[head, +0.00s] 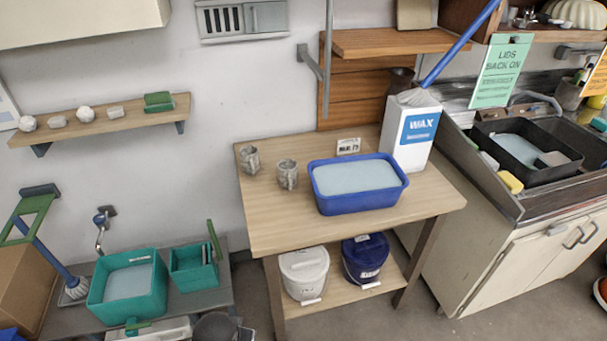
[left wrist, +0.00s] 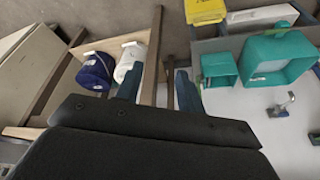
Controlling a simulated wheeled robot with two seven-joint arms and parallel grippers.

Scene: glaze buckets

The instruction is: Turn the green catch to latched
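A small green piece (head: 132,327) sits at the front of a white case (head: 160,330) at the bottom left of the head view, cut off by the frame edge. It may be the green catch, but I cannot tell its position. In the left wrist view a pale case (left wrist: 262,15) lies at the top, beside the teal tubs, and no catch can be made out on it. My left gripper (left wrist: 158,90) shows in the left wrist view with its two fingers apart and nothing between them. My right gripper is in neither view.
A teal tub (head: 128,285) and a smaller teal bin (head: 195,268) stand on a low grey bench. The wooden table (head: 275,225) holds a blue basin (head: 358,200) and two metal cups. A white bucket (head: 304,275) and a blue bucket (head: 366,262) stand on its lower shelf.

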